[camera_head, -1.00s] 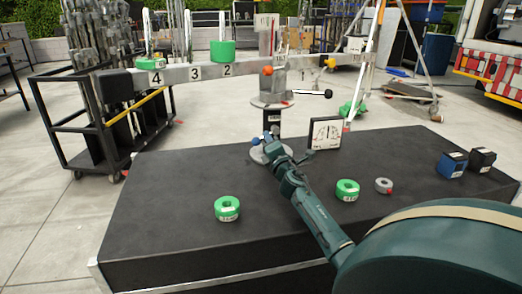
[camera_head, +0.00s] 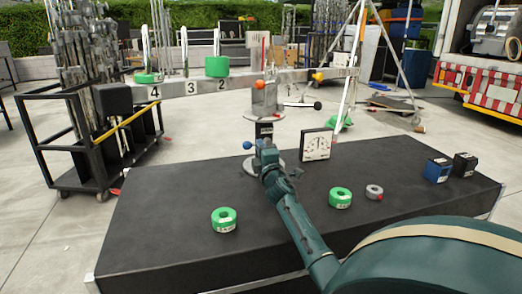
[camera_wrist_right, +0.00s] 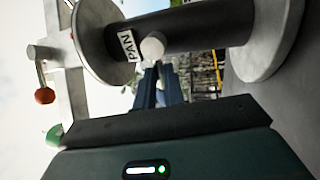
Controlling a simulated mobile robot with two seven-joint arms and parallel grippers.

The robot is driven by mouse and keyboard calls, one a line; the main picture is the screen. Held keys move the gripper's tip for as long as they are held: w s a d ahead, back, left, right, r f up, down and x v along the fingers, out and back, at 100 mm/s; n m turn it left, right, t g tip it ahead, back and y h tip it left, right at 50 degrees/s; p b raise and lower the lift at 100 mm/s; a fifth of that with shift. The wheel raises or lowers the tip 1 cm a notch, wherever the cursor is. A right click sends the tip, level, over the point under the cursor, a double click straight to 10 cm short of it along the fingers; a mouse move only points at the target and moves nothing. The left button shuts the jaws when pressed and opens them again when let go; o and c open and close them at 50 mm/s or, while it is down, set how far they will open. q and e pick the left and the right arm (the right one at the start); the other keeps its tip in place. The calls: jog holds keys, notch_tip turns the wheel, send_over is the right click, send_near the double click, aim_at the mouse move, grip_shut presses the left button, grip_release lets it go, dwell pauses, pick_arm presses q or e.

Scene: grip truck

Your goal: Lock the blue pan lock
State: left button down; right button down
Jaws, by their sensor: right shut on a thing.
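The blue pan lock (camera_head: 247,145) shows as a small blue knob at the left of the short black column that carries the scale. My right gripper (camera_head: 266,150) is at that column, just above its round grey base, and is shut on the lock. In the right wrist view a "PAN" label (camera_wrist_right: 129,45) sits on the black column, beside a pale round hub (camera_wrist_right: 152,46). The fingers of my right gripper (camera_wrist_right: 160,84) reach up to this hub. The blue knob itself cannot be made out there. My left gripper is not in view.
The column stands on a black table (camera_head: 160,215). A dial panel (camera_head: 317,145) stands close right of the column. Green weights (camera_head: 224,219) (camera_head: 341,197), a grey weight (camera_head: 374,192) and a blue box (camera_head: 437,170) lie on the table. A numbered beam (camera_head: 205,86) extends above.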

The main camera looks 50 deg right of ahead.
dwell(0.5)
jog(key=c, duration=1.5)
grip_release()
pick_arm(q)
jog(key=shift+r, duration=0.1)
pick_arm(e)
jog(key=p+v, duration=0.2)
jog(key=v, duration=1.1)
jog(key=shift+a, duration=0.2)
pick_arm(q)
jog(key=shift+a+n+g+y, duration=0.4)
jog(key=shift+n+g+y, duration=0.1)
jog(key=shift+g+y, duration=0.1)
pick_arm(e)
jog(key=shift+r, duration=0.1)
